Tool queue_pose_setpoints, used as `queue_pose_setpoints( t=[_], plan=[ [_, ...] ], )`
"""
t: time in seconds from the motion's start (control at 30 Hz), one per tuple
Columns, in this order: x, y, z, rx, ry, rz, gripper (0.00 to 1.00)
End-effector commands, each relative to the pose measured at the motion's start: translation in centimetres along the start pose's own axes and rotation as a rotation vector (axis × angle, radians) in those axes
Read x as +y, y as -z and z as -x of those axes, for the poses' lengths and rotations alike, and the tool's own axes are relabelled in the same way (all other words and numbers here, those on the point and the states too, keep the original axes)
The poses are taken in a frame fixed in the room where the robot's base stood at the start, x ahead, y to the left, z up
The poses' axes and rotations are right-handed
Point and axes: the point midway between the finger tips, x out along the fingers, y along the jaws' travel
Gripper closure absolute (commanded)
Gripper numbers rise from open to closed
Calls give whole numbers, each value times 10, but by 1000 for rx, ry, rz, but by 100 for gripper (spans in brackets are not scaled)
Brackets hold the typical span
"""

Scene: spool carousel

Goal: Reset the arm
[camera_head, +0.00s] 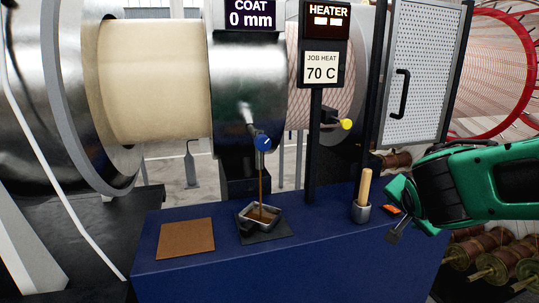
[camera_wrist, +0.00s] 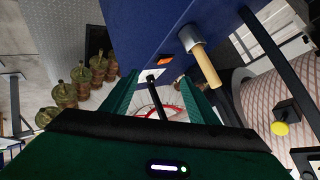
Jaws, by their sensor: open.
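My gripper (camera_head: 398,205) is at the right end of the blue bench (camera_head: 290,268), beside the cup with the wooden handle. In the wrist view my gripper (camera_wrist: 160,80) has its two green fingers apart. A thin dark rod with a pale plate (camera_wrist: 151,75) shows between them; I cannot tell whether it touches them. A small grey piece (camera_head: 394,236) hangs below the gripper in the head view.
A wooden handle (camera_head: 365,186) stands in a grey cup (camera_head: 360,212). A blue-knobbed tap (camera_head: 263,142) pours brown liquid into a metal tray (camera_head: 245,211). A brown square (camera_head: 186,238) lies left. The heater post (camera_head: 313,150) stands behind; spools (camera_head: 495,255) lie right.

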Motion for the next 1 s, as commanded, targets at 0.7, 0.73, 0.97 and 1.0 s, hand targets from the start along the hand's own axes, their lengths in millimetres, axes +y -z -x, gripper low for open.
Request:
queue_pose_setpoints(
  t=[0.7,0.73,0.97,1.0],
  plan=[
    [262,-49,136,-842,-336,456,46],
    [262,-49,137,-847,-334,459,46],
    [262,-50,138,-850,-333,462,46],
    [262,-50,138,-849,-334,462,46]
  ],
)
